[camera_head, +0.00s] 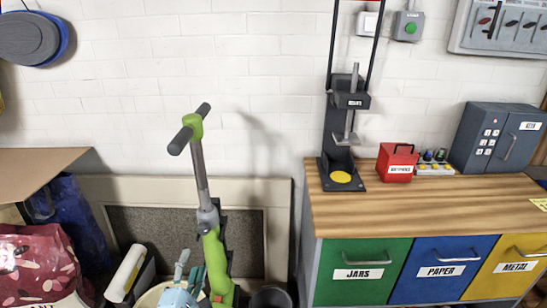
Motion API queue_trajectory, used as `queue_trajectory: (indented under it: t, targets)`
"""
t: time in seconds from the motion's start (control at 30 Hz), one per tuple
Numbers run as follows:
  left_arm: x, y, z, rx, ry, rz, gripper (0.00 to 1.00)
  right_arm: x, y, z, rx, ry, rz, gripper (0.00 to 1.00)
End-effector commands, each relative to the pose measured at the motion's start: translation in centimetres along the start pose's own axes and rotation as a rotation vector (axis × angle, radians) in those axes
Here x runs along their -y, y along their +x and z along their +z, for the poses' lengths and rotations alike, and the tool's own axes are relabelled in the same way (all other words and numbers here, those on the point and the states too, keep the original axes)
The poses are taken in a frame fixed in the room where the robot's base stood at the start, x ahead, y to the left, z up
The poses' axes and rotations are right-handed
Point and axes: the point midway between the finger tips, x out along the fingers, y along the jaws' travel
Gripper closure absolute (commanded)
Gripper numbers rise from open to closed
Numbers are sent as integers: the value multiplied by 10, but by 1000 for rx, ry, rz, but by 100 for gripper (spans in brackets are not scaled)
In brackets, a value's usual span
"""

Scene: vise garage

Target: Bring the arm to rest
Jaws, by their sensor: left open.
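I cannot make out either of my grippers in the head view. No arm link of mine can be clearly told apart from the things standing along the wall. Whether anything is held cannot be seen.
A wooden workbench (425,208) stands right, with a dark press (338,150), red box (396,163) and grey safe (496,140) on it. Green (362,287), blue (440,286) and yellow (512,283) drawers are below. A green scooter (213,255) stands left of centre, amid floor clutter.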

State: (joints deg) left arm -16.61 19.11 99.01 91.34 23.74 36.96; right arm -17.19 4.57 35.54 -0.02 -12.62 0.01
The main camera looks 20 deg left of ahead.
Motion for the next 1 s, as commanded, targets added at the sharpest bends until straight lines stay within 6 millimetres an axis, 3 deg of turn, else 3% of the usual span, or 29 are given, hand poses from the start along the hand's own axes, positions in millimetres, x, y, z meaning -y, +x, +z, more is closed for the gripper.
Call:
queue_trajectory:
  t: [0.1,0.17,0.27,0.33,0.4,0.47,0.5,0.57,0.6,0.7,0.8,0.87,1.0]
  targets:
    - [2,0,2,11,39,-7,49,0,0,0,0,0,0,60]
    - [12,-1,9,63,203,-30,49,0,0,0,0,0,-1,60]
    - [77,-15,-4,158,627,-163,49,1,0,0,0,0,-1,60]
    - [140,-39,-25,250,929,-308,49,1,0,0,0,0,-1,60]
    - [204,-78,-52,373,1204,-476,49,1,0,0,0,0,-1,60]
    - [252,-120,-77,499,1402,-624,49,1,0,0,0,1,-1,60]
    - [281,-152,-93,593,1515,-722,49,1,0,0,0,1,-1,60]
    - [316,-204,-117,747,1655,-863,49,1,0,0,0,1,-1,60]
    - [334,-239,-131,852,1728,-949,49,1,0,0,0,1,-1,60]
    - [362,-318,-154,1086,1831,-1117,49,1,0,0,0,1,-1,60]
    - [375,-370,-160,1222,1845,-1207,49,1,0,0,0,1,-1,60]
    - [380,-386,-156,1247,1825,-1228,49,1,0,0,0,1,-1,60]
    - [383,-389,-148,1248,1809,-1223,49,1,0,0,0,1,-1,60]
